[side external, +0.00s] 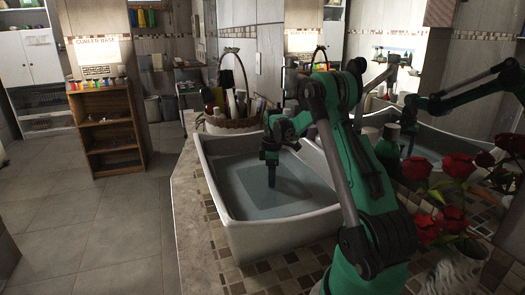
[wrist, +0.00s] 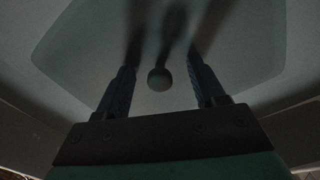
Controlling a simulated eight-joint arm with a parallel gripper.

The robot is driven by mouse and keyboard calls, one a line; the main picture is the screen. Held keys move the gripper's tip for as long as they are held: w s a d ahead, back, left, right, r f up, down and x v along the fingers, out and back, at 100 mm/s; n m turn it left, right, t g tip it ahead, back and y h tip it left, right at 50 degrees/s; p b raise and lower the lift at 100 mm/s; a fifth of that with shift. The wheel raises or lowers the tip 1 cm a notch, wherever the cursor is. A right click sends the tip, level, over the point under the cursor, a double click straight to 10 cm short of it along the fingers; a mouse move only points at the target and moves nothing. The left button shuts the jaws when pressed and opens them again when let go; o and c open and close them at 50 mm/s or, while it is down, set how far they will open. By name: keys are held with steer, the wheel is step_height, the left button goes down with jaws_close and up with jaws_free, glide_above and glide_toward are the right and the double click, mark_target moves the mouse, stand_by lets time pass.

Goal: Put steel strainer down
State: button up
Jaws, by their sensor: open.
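My gripper (side external: 271,180) points down inside the white sink basin (side external: 213,190), above or in the bluish water. The wrist view shows its two dark blue fingers (wrist: 160,80) spread apart. A small round dark thing (wrist: 159,78) lies between them, apart from both fingers. It may be the steel strainer, but it is too dark to be sure, and I cannot tell whether it rests on the basin floor. No strainer can be made out in the side view.
A wicker basket (side external: 232,124) of bottles stands behind the basin. A dark green bottle (side external: 388,150) stands to its right, near a mirror. Red roses (side external: 452,220) in a white vase (side external: 455,272) stand at the right front. The tiled counter rim (side external: 195,215) borders the basin.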

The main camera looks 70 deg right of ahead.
jaws_close()
steer(key=shift+r, duration=0.1)
